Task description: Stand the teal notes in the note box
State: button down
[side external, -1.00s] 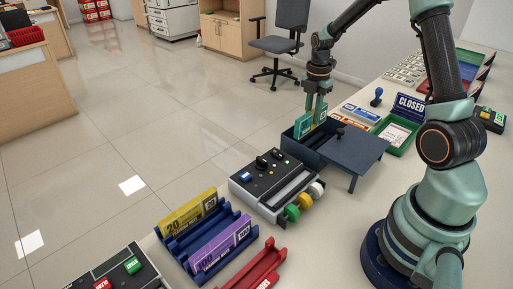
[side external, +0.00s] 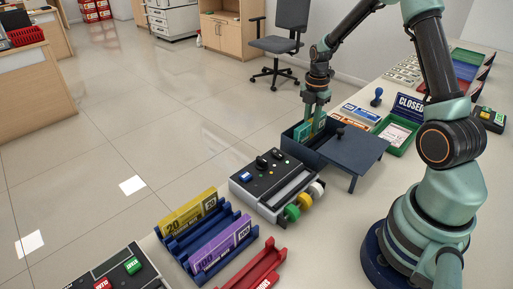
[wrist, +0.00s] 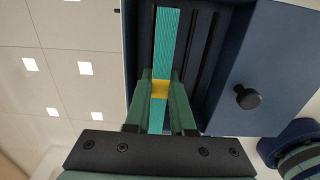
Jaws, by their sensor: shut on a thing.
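The teal notes (side external: 305,131) are a banded bundle standing on edge, partly inside the dark blue note box (side external: 311,158); the box walls hide their lower part. In the wrist view the notes (wrist: 167,42) run lengthwise along the left side of the box, beside dark grooves, with a yellow band (wrist: 160,88) across them. My gripper (side external: 315,105) is above the box, shut on the notes. In the wrist view its fingers (wrist: 160,90) press the bundle from both sides at the band. I cannot tell whether the bundle touches the box floor.
The box's lid (side external: 360,150), with a black knob (wrist: 247,97), lies to the right of the opening. A black machine (side external: 273,180) with coloured rollers stands nearer. Yellow (side external: 189,213) and purple notes (side external: 221,245) stand in blue racks. A green tray (side external: 397,135) lies behind the lid.

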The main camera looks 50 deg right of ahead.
jog(key=shift+f, duration=1.25)
jog(key=c, duration=0.7)
grip_release()
jog(key=shift+r, duration=0.1)
jog(key=shift+r, duration=3.5)
jog(key=s+a+r+m+t, duration=0.2)
jog(key=a+r+m, duration=0.5)
jog(key=a+r, duration=0.3)
jog(key=s+a+r+m+t, duration=0.1)
jog(key=s+a+m, duration=0.1)
jog(key=a+m, duration=0.1)
jog(key=s+a+r+m+t, duration=0.1)
jog(key=s+a+r+m, duration=0.1)
jog(key=s+a+m, duration=0.1)
jog(key=s+a+r+m+t, duration=0.1)
jog(key=s+a+r+m, duration=0.1)
jog(key=m, duration=0.3)
jog(key=shift+s+a+t, duration=0.3)
jog(key=shift+s+a, duration=0.25)
jog(key=shift+a, duration=0.2)
